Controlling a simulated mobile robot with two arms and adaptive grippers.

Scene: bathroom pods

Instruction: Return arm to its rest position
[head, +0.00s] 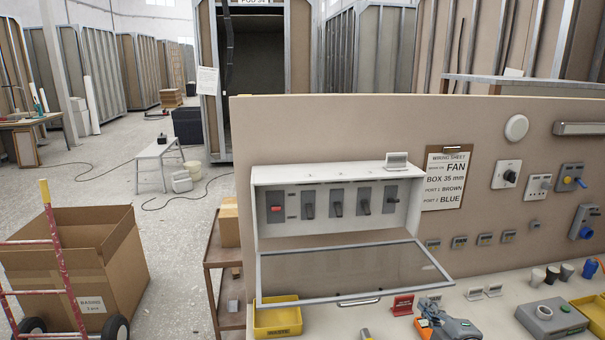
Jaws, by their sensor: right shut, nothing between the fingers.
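My right gripper (425,319), grey with orange parts, shows at the bottom edge just right of centre. It is shut and empty, low over the bench in front of the panel, and the frame's lower edge cuts off what is behind it. It is apart from the white breaker box (300,176), whose clear lid (345,272) hangs open to its left. A red stand (402,305) is close to its left side; I cannot tell whether they touch. My left gripper is not in view.
A yellow bin (278,318) stands left on the bench (510,310). The wiring sheet (446,180) hangs on the panel (455,122). A cardboard box (75,262) and red hand truck (56,260) stand on the floor.

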